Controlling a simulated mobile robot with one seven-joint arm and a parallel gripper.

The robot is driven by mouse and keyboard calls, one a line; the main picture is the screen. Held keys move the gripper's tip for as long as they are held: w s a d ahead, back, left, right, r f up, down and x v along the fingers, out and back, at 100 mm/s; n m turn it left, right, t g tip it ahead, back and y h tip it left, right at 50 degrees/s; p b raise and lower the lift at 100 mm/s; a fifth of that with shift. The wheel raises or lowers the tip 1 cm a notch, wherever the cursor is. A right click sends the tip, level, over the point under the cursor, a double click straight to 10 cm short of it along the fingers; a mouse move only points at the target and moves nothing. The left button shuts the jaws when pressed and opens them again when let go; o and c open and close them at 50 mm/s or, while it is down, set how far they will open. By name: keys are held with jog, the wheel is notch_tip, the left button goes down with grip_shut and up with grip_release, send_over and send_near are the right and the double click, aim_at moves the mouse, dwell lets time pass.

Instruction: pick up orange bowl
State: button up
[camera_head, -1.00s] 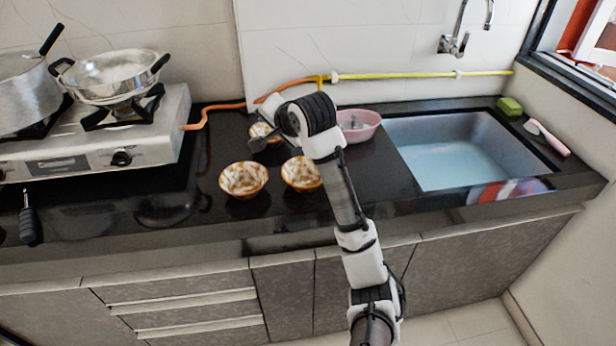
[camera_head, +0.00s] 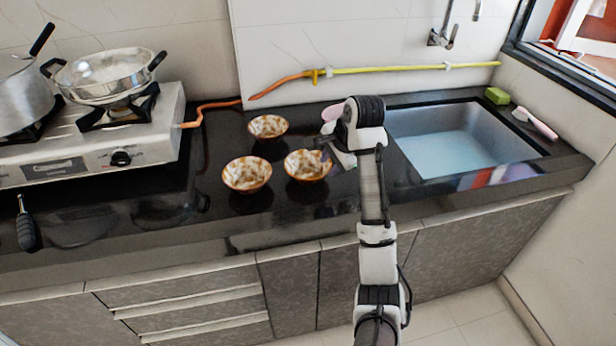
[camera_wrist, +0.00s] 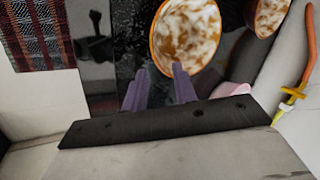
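Three round bowls with orange-brown and white patterned insides stand upright on the black counter: front right (camera_head: 308,166), front left (camera_head: 247,174) and back (camera_head: 268,127). My gripper (camera_head: 328,153) is at the right side of the front right bowl. In the wrist view, my gripper (camera_wrist: 160,88) has two purple-grey fingers apart with nothing between them. The nearest bowl (camera_wrist: 187,35) lies just beyond the fingertips, close to the right finger; I cannot tell whether they touch. A second bowl (camera_wrist: 268,15) is cut off at the top right.
The sink (camera_head: 455,140) lies to the right. A stove (camera_head: 95,140) with a silver pan (camera_head: 108,76) stands at the left. A yellow hose (camera_head: 400,69) runs along the wall.

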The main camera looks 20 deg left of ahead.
aim_at(323, 175)
jog(key=shift+s+p+x, duration=0.2)
jog(key=shift+p+x, duration=0.2)
jog(key=shift+x, duration=2.8)
grip_shut()
